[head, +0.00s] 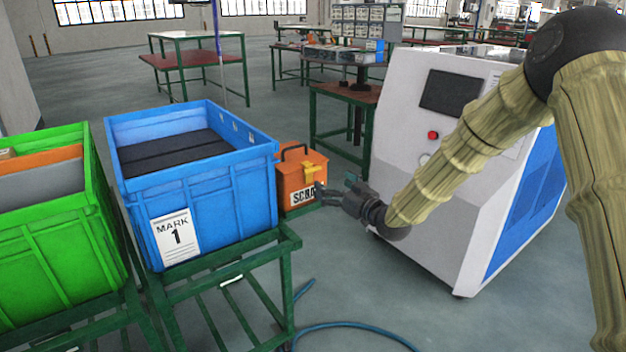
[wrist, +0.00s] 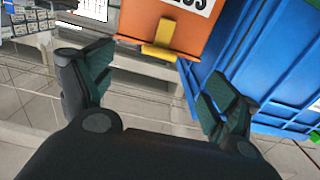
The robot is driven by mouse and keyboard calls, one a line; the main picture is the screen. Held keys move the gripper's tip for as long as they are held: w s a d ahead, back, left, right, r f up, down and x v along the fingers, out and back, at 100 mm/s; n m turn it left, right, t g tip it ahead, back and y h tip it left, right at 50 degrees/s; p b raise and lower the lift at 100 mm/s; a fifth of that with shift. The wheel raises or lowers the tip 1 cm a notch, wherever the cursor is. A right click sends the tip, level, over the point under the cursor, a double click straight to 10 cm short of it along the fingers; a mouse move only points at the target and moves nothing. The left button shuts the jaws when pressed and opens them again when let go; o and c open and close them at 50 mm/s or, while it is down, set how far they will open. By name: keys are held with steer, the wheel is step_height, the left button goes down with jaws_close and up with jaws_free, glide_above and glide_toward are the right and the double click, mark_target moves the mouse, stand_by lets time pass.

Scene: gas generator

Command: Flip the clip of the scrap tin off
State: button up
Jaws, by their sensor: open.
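The scrap tin (head: 293,177) is an orange box with a black handle on its lid and a partly hidden label. It stands just right of the blue crate. Its yellow clip (head: 311,169) is on the front face above the label. In the wrist view, the tin (wrist: 137,20) is at the top and the clip (wrist: 163,38) hangs there, ahead of the gap between my fingers. My gripper (head: 332,190) is in front of the tin's right side.
The blue crate (head: 210,200) with a MARK 1 sheet stands on a green frame (head: 225,268), beside a green crate (head: 50,245). The white machine (head: 415,160) is close to my arm on the right. A blue hose (head: 350,325) lies on the floor.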

mark_target(314, 171)
steer(key=x, duration=1)
steer(key=shift+w+a, duration=0.2)
steer(key=shift+w, duration=0.15)
steer(key=shift+r, duration=0.1)
steer(key=c, duration=1.1)
